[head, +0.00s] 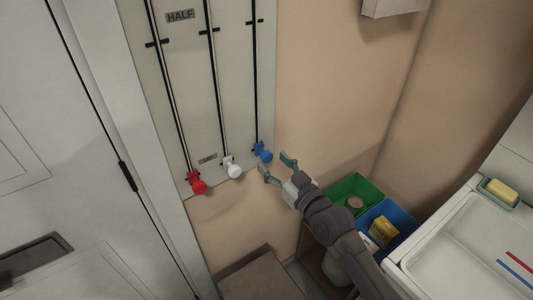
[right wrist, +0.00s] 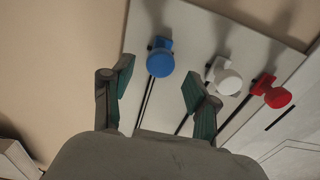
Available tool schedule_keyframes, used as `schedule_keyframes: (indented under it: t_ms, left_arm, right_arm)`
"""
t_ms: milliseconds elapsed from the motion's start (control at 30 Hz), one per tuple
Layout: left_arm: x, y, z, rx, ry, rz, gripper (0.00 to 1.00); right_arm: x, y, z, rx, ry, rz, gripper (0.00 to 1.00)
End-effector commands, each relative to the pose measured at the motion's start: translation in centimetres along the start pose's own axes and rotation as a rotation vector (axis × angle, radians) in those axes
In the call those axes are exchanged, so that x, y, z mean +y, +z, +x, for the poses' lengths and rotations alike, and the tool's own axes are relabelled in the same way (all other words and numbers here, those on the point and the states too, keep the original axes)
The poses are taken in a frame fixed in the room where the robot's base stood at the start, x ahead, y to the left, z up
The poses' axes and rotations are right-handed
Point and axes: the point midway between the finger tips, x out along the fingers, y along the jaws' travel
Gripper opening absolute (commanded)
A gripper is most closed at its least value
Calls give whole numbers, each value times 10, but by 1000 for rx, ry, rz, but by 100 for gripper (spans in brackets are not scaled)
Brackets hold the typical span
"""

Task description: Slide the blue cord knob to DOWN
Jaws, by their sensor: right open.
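The blue cord knob (head: 263,152) sits at the bottom end of the rightmost track on a pale wall panel (head: 230,95). The white knob (head: 234,170) and red knob (head: 196,184) sit at the bottom of the other two tracks. A small label (head: 208,158) beside them is too small to read. My right gripper (head: 275,164) is open and empty, just below and right of the blue knob. In the right wrist view, the blue knob (right wrist: 160,63) shows just beyond the gap between the fingertips (right wrist: 158,83), not gripped. My left gripper is not in view.
A HALF label (head: 180,16) is higher on the panel. A green bin (head: 366,186) and a blue bin (head: 407,210) stand under my right arm. A white sink (head: 425,250) with a yellow soap bar (head: 503,190) is at the right. Bare wall lies right of the panel.

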Motion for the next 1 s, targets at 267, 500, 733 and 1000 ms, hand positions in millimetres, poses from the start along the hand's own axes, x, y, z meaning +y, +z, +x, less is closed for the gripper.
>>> schedule_keyframes:
  t_ms: [267, 500, 733, 1000]
  left_arm:
    - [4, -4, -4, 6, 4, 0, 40]
    - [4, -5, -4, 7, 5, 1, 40]
    - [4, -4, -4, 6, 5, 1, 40]
    - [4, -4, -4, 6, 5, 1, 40]
  right_arm:
    - [0, 0, 36, 0, 0, 0, 59]
    - [0, 0, 41, 0, 0, 0, 59]
    - [0, 0, 41, 0, 0, 0, 43]
    - [0, 1, 41, -2, 0, 0, 0]
